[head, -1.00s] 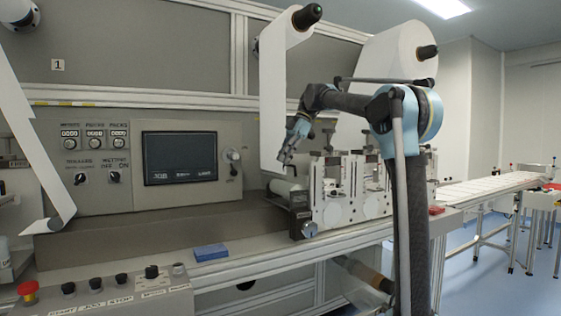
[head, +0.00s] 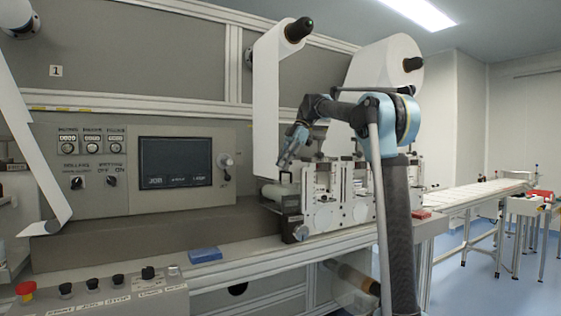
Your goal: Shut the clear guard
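My gripper (head: 284,163) is small in the head view, pointing down just above the left end of the white-plated roller unit (head: 327,198). It is in front of the lower part of the hanging white web. I cannot tell whether its fingers are open or shut, or whether they touch anything. I cannot make out the clear guard for certain; its see-through panel does not stand out around the roller unit. My arm hides part of the unit's right side.
A screen panel (head: 175,161) with knobs is left of the unit. A blue block (head: 205,254) and a red emergency button (head: 26,289) are at the front. White paper rolls (head: 385,70) hang above. A conveyor (head: 470,196) runs off right; blue floor is free there.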

